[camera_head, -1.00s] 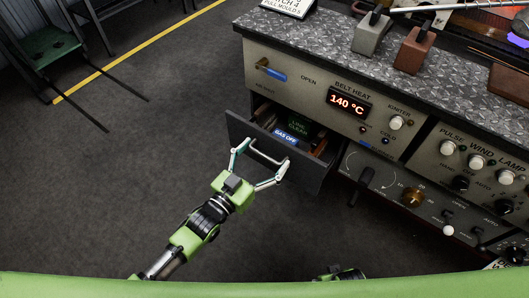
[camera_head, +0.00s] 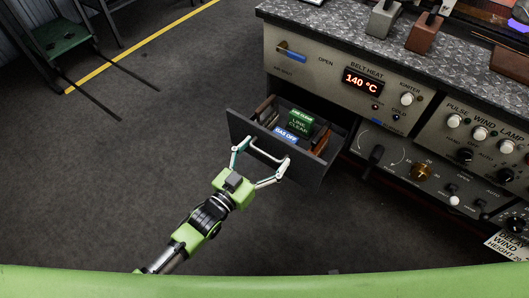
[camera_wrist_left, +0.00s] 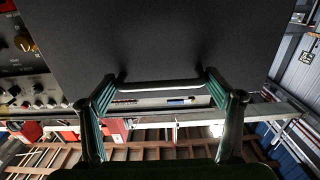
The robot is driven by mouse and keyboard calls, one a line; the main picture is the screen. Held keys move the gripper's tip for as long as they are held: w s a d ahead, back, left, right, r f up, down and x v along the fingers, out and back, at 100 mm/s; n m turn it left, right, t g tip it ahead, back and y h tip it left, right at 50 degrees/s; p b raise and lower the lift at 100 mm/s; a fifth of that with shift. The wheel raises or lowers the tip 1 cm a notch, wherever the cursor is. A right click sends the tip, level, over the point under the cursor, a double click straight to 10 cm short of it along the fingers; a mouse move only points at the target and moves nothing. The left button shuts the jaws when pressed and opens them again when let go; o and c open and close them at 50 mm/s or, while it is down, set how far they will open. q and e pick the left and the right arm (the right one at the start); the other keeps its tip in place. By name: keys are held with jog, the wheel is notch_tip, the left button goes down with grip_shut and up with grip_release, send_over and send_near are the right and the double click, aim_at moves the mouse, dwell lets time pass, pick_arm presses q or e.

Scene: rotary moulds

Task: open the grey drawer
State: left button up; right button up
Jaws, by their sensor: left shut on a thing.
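The grey drawer (camera_head: 301,165) is pulled out of the cabinet in the head view. Its inside shows a green "LINE CLEAR" block (camera_head: 300,123), a blue "GAS OFF" label (camera_head: 286,134) and brown items. My left gripper (camera_head: 262,158) is at the drawer's front, its fingers shut on the bar handle (camera_head: 268,152). In the left wrist view the dark drawer front (camera_wrist_left: 160,40) fills the top, and the fingers of my left gripper (camera_wrist_left: 160,95) meet both ends of the handle (camera_wrist_left: 160,85). My right gripper is not in view.
The cabinet panel (camera_head: 320,75) above the drawer carries knobs and a 140 °C display. A lower panel with a black lever (camera_head: 375,158) is right of the drawer. Dark floor (camera_head: 130,170) lies clear to the left. A green cart (camera_head: 60,38) stands at the far left.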

pick_arm(q)
jog(key=shift+d, duration=0.15)
jog(key=o, duration=1.3)
jog(key=shift+c, duration=0.2)
jog(key=shift+s+a, duration=0.2)
jog(key=shift+s, duration=0.05)
jog(key=v, duration=1.1)
jog(key=shift+s, duration=0.2)
jog(key=shift+a, duration=0.1)
